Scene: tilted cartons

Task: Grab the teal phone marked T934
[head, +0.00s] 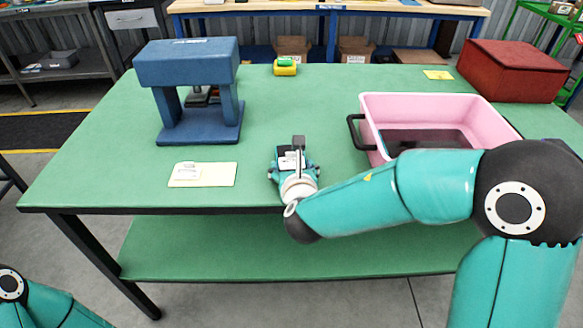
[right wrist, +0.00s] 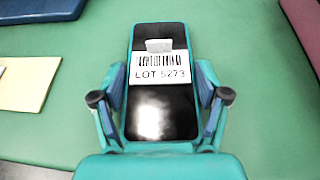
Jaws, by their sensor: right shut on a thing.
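A phone with a teal edge and dark face (right wrist: 160,112) fills the middle of the right wrist view. Its white barcode label reads LOT 5273; I see no T934 marking on it. My right gripper (right wrist: 161,92) is shut on this phone, with one finger against each long side. In the head view my right gripper (head: 292,170) is over the near middle of the green table, and the phone's label (head: 291,160) shows between its fingers. My left gripper is out of view; only part of my left arm shows at the bottom left.
A blue press-like stand (head: 187,62) is at the table's left, with a grey object under it. A pink bin (head: 425,104) with a black handle is right of the gripper. A red box (head: 512,70), a yellow-green block (head: 285,68) and a yellow note (head: 203,174) also lie on the table (head: 290,108).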

